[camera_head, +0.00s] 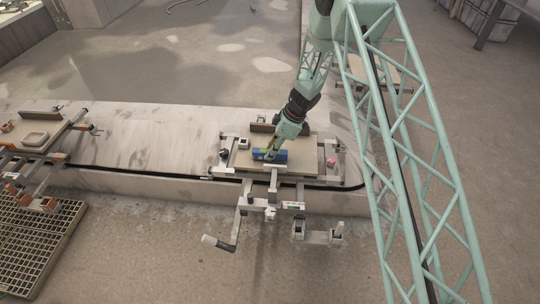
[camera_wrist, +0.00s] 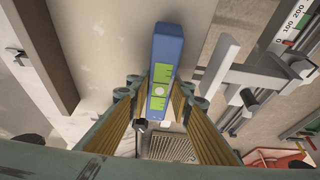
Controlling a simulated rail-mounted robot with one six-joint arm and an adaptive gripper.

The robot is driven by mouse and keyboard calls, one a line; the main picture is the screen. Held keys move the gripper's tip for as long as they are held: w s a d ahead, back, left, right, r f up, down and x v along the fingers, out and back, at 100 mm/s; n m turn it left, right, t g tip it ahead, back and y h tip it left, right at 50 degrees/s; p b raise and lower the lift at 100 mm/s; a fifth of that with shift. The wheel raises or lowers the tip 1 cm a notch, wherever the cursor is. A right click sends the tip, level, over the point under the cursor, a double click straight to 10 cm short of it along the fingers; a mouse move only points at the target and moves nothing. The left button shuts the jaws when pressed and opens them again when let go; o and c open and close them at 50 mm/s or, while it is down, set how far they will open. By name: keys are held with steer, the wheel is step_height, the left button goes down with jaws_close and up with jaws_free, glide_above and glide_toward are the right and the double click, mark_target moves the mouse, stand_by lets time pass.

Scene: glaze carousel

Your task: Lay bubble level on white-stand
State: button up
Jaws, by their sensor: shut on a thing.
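The bubble level is a blue bar with bright green windows, seen end-on between my fingers in the wrist view (camera_wrist: 168,50). In the head view the blue bar (camera_head: 279,156) is over the pale board on the carousel fixture. My gripper (camera_wrist: 160,101) is shut on it, with yellow-faced fingers on both sides; it also shows in the head view (camera_head: 268,151). I cannot tell whether the bar touches the board. I cannot tell for sure which thing is the white-stand; small pale stands (camera_head: 298,231) sit at the fixture's front.
The pale board (camera_head: 302,139) lies between metal clamps and rails. A crank handle (camera_head: 218,243) sticks out at the front. Another fixture with a board (camera_head: 38,135) stands at the left, near a floor grate (camera_head: 40,245). The belt between the fixtures (camera_head: 150,140) is clear.

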steer(key=shift+f, duration=0.55)
steer(key=o, duration=0.9)
steer(key=shift+p+v, duration=2.05)
steer(key=shift+v, duration=4)
